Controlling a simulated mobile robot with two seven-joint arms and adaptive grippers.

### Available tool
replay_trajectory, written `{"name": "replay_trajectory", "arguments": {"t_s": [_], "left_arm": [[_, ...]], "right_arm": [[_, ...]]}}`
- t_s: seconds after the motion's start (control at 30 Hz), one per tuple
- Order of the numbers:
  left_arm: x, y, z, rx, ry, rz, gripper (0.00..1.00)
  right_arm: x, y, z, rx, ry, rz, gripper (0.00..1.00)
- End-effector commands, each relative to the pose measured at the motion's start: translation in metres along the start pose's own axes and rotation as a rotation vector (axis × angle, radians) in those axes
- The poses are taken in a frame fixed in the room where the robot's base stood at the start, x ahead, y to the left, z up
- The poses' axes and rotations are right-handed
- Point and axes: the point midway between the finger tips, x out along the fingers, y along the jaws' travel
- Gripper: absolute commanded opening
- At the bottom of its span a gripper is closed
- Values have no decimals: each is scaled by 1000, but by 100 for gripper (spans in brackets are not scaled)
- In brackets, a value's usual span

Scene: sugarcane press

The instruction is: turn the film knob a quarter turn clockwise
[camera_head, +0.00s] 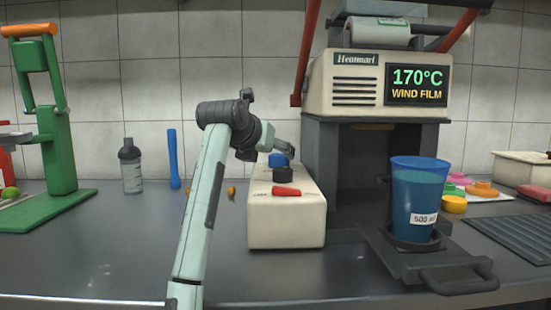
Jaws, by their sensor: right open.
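A cream control box (286,228) stands on the counter, left of the sealing machine. On its top are a blue knob (278,160) at the back, a dark knob (283,175) in the middle and a red lever-like piece (287,191) in front. No label telling which is the film knob is readable. The machine's display (417,85) reads "170°C WIND FILM". My right gripper (284,153) is at the back of the box, close to the blue knob. It is small and partly hidden by my wrist; contact cannot be told. My left gripper is out of view.
The sealing machine (340,100) stands right of the box. A blue cup (417,200) labelled 500 sits in its pulled-out holder (455,277). A shaker bottle (131,172), a blue stick (173,160) and a green press (60,150) stand left. The front counter is clear.

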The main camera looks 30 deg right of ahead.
Motion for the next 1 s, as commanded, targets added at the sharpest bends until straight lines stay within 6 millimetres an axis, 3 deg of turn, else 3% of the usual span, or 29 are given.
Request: {"name": "replay_trajectory", "arguments": {"t_s": [0.4,0.77,1.0], "left_arm": [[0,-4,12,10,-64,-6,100],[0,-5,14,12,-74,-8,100],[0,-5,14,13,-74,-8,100]], "right_arm": [[60,0,2,0,-2,-2,66],[67,0,1,0,-4,-2,66],[67,0,1,0,-4,-3,38]]}}
